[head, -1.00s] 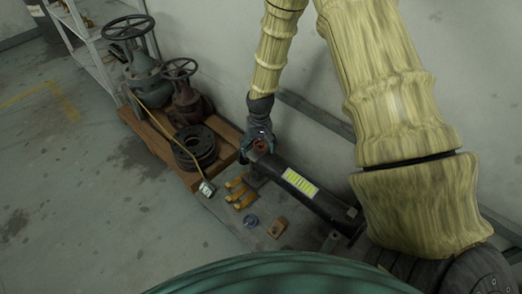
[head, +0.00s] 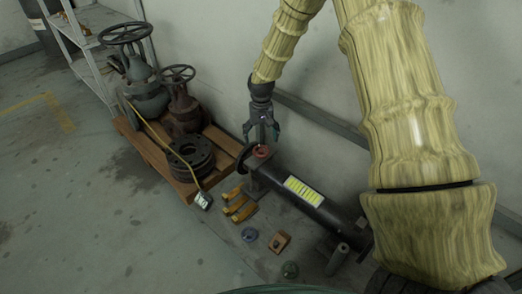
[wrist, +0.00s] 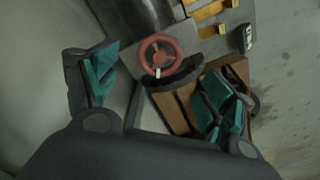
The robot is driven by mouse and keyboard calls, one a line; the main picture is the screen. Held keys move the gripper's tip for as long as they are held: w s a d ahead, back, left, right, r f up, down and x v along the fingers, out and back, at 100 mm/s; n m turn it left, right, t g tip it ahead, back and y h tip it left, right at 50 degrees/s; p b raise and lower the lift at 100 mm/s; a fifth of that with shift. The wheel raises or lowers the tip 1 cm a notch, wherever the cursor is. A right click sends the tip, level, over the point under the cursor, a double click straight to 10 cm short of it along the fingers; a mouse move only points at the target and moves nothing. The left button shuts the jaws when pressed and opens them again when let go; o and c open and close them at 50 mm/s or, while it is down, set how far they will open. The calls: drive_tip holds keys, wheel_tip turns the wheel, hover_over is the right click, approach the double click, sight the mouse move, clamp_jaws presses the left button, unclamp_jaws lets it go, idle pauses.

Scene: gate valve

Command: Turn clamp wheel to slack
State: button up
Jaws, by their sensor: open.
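The clamp wheel is a small red handwheel (wrist: 160,54) with spokes and a pale tab on its near rim. In the head view the red wheel (head: 261,152) sits on top of the near-wall end of a dark cylinder (head: 322,208) with a yellow-marked label. My gripper (head: 263,138) points down just above the wheel. In the wrist view my gripper (wrist: 163,92) is open, its teal-padded fingers wide apart and empty. The wheel shows beyond and between the fingers, apparently touching neither. A dark curved plate (wrist: 178,82) lies beside the wheel.
A wooden pallet (head: 158,160) holds a large green-grey valve (head: 146,92), a brown valve (head: 184,108) and dark flanges (head: 190,155). Yellow pieces (head: 239,208), a cabled meter (head: 203,200), a blue ring (head: 249,234) and a wooden block (head: 279,242) lie near the cylinder. Open floor (head: 80,220) is at left.

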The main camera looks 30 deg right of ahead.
sight(261, 150)
drive_tip(key=shift+f+b, duration=0.95)
drive_tip(key=shift+f, duration=2.15)
drive_tip(key=c, duration=1)
